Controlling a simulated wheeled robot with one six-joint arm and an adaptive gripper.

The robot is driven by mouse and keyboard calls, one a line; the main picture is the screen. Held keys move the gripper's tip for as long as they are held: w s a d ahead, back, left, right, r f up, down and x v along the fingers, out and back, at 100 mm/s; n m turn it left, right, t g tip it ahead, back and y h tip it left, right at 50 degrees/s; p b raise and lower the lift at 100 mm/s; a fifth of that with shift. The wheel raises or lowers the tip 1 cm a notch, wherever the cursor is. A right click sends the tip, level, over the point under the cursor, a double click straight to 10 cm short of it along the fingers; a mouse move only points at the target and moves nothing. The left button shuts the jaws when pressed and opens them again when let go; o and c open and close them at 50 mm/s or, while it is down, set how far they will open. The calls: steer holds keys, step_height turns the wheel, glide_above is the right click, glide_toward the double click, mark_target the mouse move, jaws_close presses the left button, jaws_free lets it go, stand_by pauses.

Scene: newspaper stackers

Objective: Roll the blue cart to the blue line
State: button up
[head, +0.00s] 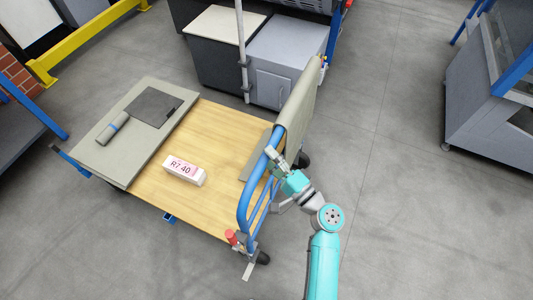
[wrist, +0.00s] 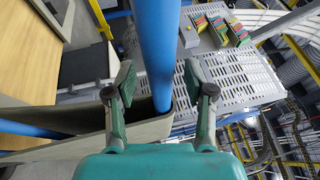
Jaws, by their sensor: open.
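The blue cart (head: 222,138) has a wooden deck and stands on the grey floor in the middle of the head view. Its blue tubular handle (head: 243,200) rises on the right side, and a grey-beige panel (head: 300,105) covers the far part of it. My gripper (head: 276,160) is at the handle's upper bar. In the wrist view my gripper (wrist: 158,88) is open, and the blue tube (wrist: 156,40) runs between its two fingers, with a gap on each side. I cannot tell how deep the tube sits. I see no blue line on the floor.
A grey board (head: 140,145) and a white box marked "R7 40" (head: 184,170) lie on the deck. Grey cabinets (head: 285,60) stand close behind the cart. A grey machine (head: 492,100) is at the right. Open floor lies between it and the cart, and in front.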

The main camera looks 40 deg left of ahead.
steer(key=shift+x, duration=0.8)
steer(key=shift+d, duration=0.1)
jaws_close()
